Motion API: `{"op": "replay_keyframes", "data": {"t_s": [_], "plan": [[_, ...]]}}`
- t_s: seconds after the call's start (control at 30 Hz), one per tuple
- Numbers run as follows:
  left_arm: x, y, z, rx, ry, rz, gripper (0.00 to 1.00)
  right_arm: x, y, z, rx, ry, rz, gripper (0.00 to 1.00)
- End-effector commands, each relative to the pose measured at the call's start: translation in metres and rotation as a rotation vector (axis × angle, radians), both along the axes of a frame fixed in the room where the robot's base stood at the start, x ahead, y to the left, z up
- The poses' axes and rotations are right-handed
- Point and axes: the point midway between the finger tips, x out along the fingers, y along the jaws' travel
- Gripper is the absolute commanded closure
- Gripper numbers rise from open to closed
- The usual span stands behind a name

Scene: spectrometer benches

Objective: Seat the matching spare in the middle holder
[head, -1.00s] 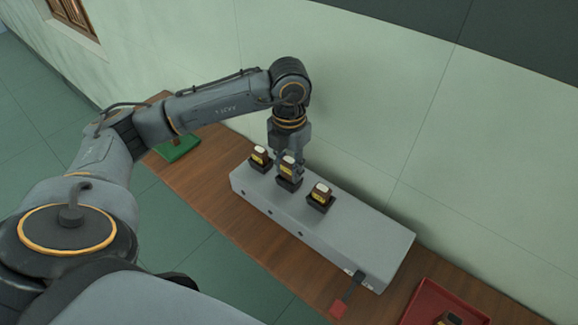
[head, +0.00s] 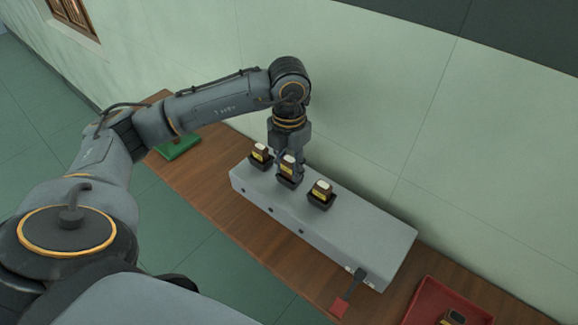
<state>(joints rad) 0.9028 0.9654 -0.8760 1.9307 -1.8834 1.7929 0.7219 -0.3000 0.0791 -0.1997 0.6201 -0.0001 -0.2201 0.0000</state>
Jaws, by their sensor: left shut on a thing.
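A long grey spectrometer bench (head: 350,232) stands on the wooden table with three black holders in a row on its top. The left holder has a brown and yellow piece with a white top (head: 261,151). The right holder has a similar piece (head: 321,189). My left gripper (head: 287,163) points down and is shut on a like piece (head: 288,167) at the middle holder (head: 288,182). I cannot tell whether this piece is fully down in the holder. My right gripper is not in view.
A red tray (head: 427,299) at the lower right holds a dark piece with a yellow label (head: 452,317). The wall is close behind.

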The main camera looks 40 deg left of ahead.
Motion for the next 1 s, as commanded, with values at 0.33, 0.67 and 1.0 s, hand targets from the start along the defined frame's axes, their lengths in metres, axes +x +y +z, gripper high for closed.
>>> {"op": "replay_keyframes", "data": {"t_s": [0.33, 0.67, 1.0], "plan": [[-0.006, -0.002, -0.011, 0.001, 0.025, -0.005, 0.59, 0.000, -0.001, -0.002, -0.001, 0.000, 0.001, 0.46], [-0.006, -0.002, -0.011, 0.002, 0.026, -0.005, 0.59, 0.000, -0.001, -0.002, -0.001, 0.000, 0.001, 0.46], [-0.005, -0.001, 0.012, 0.002, 0.021, -0.004, 0.59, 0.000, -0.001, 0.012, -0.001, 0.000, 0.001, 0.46]]}}
